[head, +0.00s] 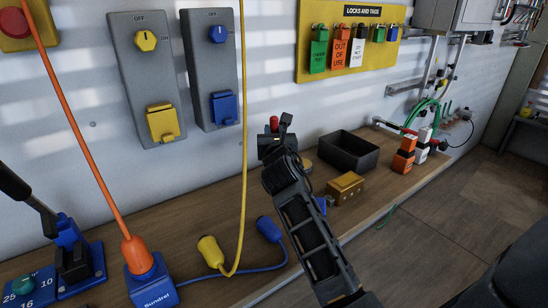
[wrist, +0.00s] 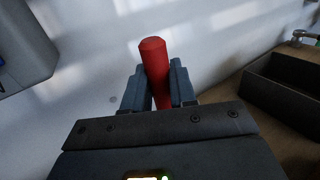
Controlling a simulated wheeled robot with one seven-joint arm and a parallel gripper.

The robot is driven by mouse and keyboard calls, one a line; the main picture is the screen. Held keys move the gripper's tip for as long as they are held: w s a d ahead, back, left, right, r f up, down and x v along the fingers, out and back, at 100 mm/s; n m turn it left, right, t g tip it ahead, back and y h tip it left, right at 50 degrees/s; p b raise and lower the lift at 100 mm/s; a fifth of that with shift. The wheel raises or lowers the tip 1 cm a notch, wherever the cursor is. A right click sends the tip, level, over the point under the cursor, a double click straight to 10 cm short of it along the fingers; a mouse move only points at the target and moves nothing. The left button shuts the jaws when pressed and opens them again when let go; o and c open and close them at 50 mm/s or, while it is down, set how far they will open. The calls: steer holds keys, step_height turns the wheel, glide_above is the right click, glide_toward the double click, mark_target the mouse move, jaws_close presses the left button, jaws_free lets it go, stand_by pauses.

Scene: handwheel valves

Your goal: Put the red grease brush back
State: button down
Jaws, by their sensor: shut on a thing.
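The red grease brush (wrist: 154,62) stands up between the two fingers of my gripper (wrist: 158,88) in the wrist view. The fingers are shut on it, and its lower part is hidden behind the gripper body. In the head view the red tip of the brush (head: 274,122) shows just above my gripper (head: 277,137). My gripper is held above the wooden bench, in front of the white wall and left of the black open bin. I cannot tell the brush's place of rest from these frames.
The black bin (head: 348,152) looks empty and also shows in the wrist view (wrist: 285,88). A brass block (head: 345,188) sits on the wooden bench (head: 205,205). Yellow and blue plugs with cables lie left of my arm. Grey switch boxes hang on the wall.

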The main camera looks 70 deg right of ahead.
steer(key=shift+f+b, duration=0.3)
steer(key=shift+f, duration=2.25)
steer(key=shift+f, duration=0.15)
steer(key=c, duration=0.9)
jaws_free()
steer(key=shift+f+b, duration=0.15)
steer(key=shift+b, duration=0.35)
steer(key=v, duration=0.7)
steer(key=shift+s+a+b, duration=0.2)
steer(key=shift+a+b, duration=0.1)
steer(key=shift+a, duration=0.05)
